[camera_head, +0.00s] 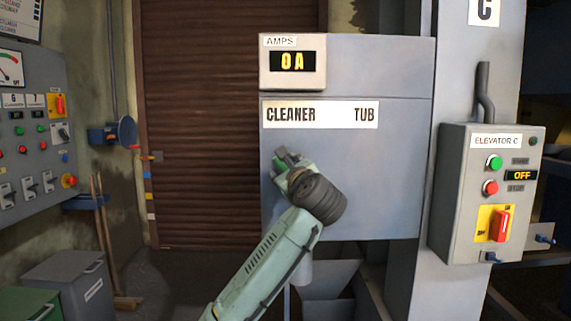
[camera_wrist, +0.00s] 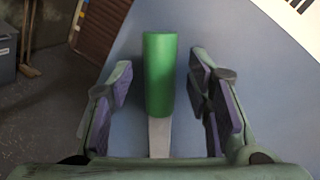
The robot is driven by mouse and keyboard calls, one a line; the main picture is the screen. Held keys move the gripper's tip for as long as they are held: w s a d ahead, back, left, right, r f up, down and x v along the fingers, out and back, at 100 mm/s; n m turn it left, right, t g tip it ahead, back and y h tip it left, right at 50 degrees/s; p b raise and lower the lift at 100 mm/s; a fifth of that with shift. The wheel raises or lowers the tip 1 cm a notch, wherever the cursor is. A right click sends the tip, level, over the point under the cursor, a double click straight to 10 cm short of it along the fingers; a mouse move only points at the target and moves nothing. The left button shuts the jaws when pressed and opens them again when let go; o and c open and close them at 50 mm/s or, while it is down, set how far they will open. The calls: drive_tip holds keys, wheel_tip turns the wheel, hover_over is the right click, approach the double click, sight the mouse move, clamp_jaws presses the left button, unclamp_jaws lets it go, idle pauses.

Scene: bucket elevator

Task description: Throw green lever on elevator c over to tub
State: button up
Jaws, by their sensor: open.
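The green lever (camera_wrist: 162,75) has a green handle on a flat grey metal shank. In the wrist view it stands between the two fingers of my gripper (camera_wrist: 163,100), with a visible gap on each side. My gripper is open around it and not closed on it. In the head view my gripper (camera_head: 283,160) is in front of the grey elevator panel (camera_head: 385,185), below the word CLEANER on the white CLEANER / TUB label (camera_head: 335,114). The lever is mostly hidden there by my gripper and wrist. TUB is on the right end of the label.
An amps display (camera_head: 293,61) above reads 0 A. The ELEVATOR C control box (camera_head: 480,200) at right reads OFF and has green and red buttons and a red switch. Another control panel (camera_head: 30,140) is at far left. A brown shutter door (camera_head: 205,130) is behind.

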drive_tip(key=shift+w+a, duration=0.1)
drive_tip(key=shift+w, duration=0.45)
clamp_jaws()
idle(0.5)
